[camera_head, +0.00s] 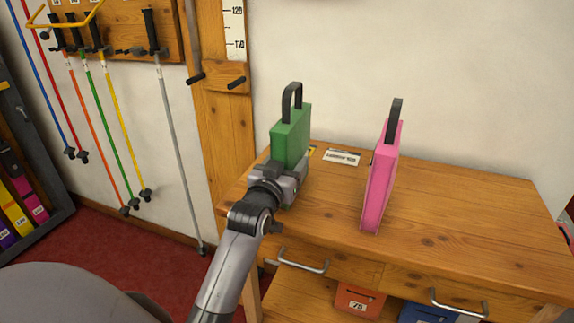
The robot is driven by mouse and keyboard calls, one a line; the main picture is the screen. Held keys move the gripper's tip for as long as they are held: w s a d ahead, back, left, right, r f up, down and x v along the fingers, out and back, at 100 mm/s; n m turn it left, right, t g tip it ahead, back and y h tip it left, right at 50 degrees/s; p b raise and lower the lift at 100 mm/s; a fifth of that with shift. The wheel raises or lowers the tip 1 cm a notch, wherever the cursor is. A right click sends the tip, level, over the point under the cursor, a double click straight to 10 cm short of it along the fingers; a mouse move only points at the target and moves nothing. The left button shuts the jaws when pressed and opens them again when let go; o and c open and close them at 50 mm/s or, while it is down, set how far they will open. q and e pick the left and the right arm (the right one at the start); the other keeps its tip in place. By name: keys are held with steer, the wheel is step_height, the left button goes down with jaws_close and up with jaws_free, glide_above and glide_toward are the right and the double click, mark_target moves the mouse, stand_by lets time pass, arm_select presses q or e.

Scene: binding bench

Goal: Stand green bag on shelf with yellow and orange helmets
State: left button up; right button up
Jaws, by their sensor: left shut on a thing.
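The green bag (290,138) has a dark loop handle and stands upright over the left end of the wooden bench. My left gripper (284,180) is shut on the lower part of the green bag. The gripper hides the bag's bottom, so I cannot tell whether it touches the bench top. My right gripper is not in view. No yellow or orange helmet shows, and I cannot pick out the shelf that goes with them.
A pink bag (382,180) with a dark handle stands on the bench (450,215), right of the green bag. A white label card (342,157) lies behind. An orange bin (358,300) and a blue bin (428,313) sit below. Ski poles hang on the left wall.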

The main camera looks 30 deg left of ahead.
arm_select(q)
steer(key=shift+f, duration=0.15)
steer(key=shift+f, duration=0.1)
steer(key=o, duration=1.5)
steer(key=shift+f, duration=0.15)
